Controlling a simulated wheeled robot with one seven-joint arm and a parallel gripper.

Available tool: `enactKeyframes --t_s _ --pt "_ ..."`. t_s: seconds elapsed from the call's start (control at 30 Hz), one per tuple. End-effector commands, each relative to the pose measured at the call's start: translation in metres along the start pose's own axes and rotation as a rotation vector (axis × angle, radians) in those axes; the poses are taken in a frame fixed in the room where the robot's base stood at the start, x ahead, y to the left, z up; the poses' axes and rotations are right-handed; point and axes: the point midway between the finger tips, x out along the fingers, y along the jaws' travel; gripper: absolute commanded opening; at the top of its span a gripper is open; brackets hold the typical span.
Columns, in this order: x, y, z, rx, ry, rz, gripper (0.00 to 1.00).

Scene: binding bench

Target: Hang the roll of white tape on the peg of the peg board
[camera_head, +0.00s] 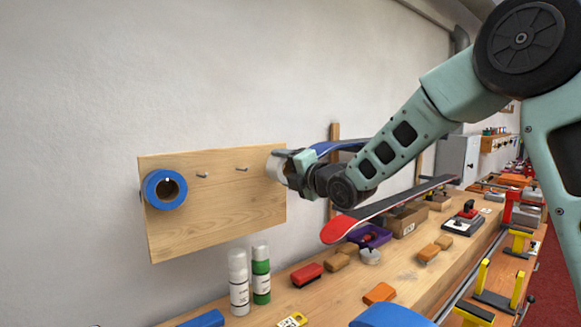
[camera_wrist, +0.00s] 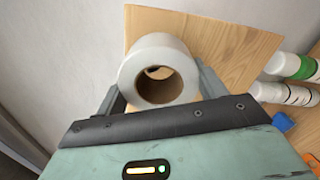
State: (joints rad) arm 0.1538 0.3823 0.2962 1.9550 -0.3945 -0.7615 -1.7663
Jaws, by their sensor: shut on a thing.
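The roll of white tape (camera_head: 274,166) is at the upper right corner of the wooden peg board (camera_head: 220,215). My gripper (camera_head: 286,168) is shut on it, one finger on each side, as the wrist view shows. There the roll (camera_wrist: 137,72) has its brown-lined hole towards the camera. A small dark shape shows in the hole; I cannot tell whether it is a peg. Two bare pegs, one left (camera_head: 202,175) and one nearer the roll (camera_head: 241,169), stick out of the board. A blue tape roll (camera_head: 153,193) hangs at the board's left.
A white bottle (camera_head: 238,285) and a green and white bottle (camera_head: 261,275) stand below the board. A red-tipped long strip (camera_head: 385,205) and several blocks lie along the bench to the right. The wall above the board is bare.

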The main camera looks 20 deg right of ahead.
Motion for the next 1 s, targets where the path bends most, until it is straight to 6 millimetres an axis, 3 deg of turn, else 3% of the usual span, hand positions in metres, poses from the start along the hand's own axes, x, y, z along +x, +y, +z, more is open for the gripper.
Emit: enactKeyframes --t_s 0.5,1.0 --pt "0.033 -0.007 -0.004 -0.001 0.001 0.001 0.52" --pt "0.034 -0.013 -0.005 0.001 0.001 -0.004 0.52"
